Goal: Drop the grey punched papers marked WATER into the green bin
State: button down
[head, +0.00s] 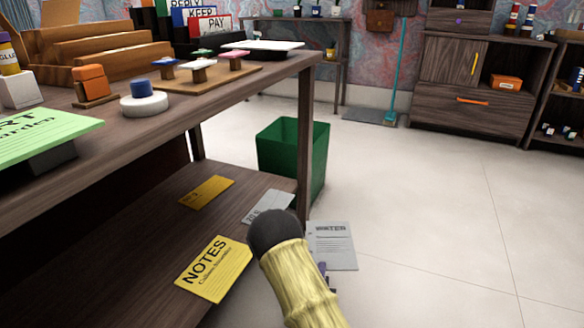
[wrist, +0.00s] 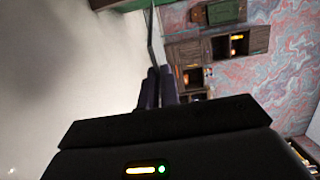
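The grey sheet marked WATER (head: 332,246) is in the head view, just right of the desk's front leg. In the wrist view a thin sheet, seen edge-on (wrist: 154,38), stands between the purple fingers of my gripper (wrist: 157,76). My gripper (head: 322,268) is shut on it, mostly hidden behind my arm in the head view. Another grey sheet (head: 266,206) lies on the lower shelf, partly covered by my arm; its print is unreadable. The green bin (head: 282,155) stands on the floor behind the desk leg, beyond the held sheet; its inside is mostly hidden.
The lower shelf (head: 150,250) holds a yellow NOTES sheet (head: 213,268) and a darker yellow sheet (head: 207,192). The desk leg (head: 304,130) rises in front of the bin. Open floor (head: 440,220) lies to the right. A broom (head: 391,90) stands at the back.

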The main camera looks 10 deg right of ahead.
jog(key=shift+r, duration=0.1)
notch_tip(320, 180, up, 32)
jog(key=p, duration=3.2)
